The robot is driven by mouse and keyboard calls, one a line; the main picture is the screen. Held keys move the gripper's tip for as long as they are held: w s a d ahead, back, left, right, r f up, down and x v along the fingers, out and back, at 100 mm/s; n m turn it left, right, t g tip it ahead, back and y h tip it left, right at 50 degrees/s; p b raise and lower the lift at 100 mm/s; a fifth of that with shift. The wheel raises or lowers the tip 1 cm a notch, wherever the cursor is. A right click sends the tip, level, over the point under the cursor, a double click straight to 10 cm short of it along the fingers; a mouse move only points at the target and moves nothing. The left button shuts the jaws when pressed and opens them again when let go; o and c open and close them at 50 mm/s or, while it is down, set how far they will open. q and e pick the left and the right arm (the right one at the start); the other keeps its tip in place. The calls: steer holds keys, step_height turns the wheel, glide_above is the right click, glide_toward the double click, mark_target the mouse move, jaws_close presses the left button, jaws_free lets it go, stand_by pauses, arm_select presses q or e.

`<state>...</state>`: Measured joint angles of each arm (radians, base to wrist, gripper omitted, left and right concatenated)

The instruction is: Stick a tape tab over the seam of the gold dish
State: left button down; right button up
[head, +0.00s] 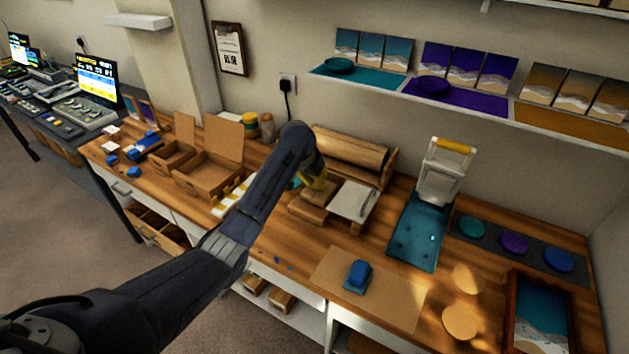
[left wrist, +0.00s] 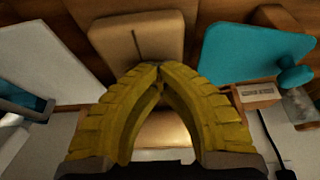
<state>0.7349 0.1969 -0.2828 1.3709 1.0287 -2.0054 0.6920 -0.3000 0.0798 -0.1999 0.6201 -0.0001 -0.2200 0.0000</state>
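My left gripper (head: 313,182) reaches over the back middle of the bench, beside a brown wooden stand. In the left wrist view its yellow fingers (left wrist: 160,70) meet at the tips, and I see nothing clearly held. A tan block with a dark line (left wrist: 137,42) lies just beyond the fingertips. I cannot make out a gold dish or its seam. Two plain tan discs (head: 460,322) lie at the front right. A blue block-shaped tool (head: 357,277) rests on a brown mat; I cannot tell whether it holds tape. My right gripper is out of view.
A white device with a yellow bar (head: 453,146) stands behind a teal mat (head: 412,245). Teal, purple and blue discs (head: 513,242) lie on a dark strip. Open cardboard boxes (head: 212,180) stand left. A framed seascape (head: 540,320) lies front right. A brown roll (head: 350,148) is behind.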

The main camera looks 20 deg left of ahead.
arm_select(q)
steer(key=shift+f, duration=0.35)
stand_by(1.1)
steer(key=c, duration=1.5)
jaws_free()
steer(key=shift+r, duration=4.05)
